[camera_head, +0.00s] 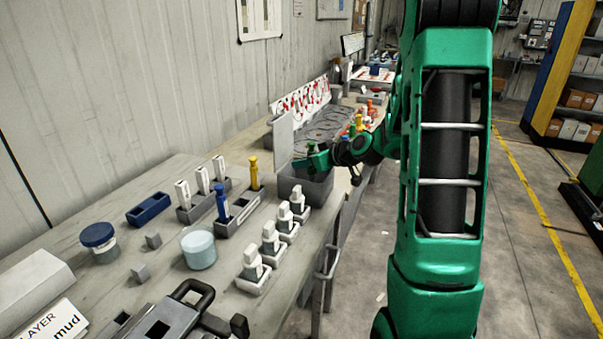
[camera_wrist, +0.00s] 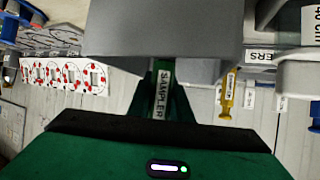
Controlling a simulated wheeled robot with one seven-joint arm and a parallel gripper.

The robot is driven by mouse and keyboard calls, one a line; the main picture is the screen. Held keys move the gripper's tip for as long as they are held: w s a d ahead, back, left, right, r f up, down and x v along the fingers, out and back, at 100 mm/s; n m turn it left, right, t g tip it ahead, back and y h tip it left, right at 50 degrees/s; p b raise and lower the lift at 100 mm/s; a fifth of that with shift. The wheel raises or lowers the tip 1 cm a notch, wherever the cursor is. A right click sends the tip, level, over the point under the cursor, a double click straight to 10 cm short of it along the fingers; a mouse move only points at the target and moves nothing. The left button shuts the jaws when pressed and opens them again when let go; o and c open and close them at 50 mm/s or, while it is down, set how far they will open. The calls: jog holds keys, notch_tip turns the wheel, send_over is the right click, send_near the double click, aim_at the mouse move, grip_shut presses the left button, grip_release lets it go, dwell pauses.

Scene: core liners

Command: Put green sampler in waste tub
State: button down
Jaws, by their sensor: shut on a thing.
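The green sampler (camera_wrist: 163,92), with a white label reading SAMPLER, is between the fingers of my gripper (camera_wrist: 162,72) in the wrist view. My gripper is shut on it. In the head view my gripper (camera_head: 322,157) is at the rim of the dark grey waste tub (camera_head: 308,190), near the bench's right edge. The tub's grey wall (camera_wrist: 165,30) fills the upper middle of the wrist view and hides the sampler's far end. I cannot tell how far the sampler reaches over or into the tub.
A yellow sampler (camera_head: 254,174) and a blue one (camera_head: 222,203) stand in grey holders left of the tub. Several white-capped pieces stand in small trays (camera_head: 253,281) along the bench's front edge. An upright grey panel (camera_head: 283,142) stands behind the tub.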

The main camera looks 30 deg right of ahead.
jog(key=shift+f, duration=1.55)
jog(key=shift+f, duration=0.15)
jog(key=c, duration=1.6)
grip_release()
jog(key=shift+s+d+r, duration=0.1)
jog(key=shift+s+r, duration=0.1)
jog(key=shift+r, duration=0.1)
jog(key=v, duration=1.1)
jog(key=shift+s, duration=0.3)
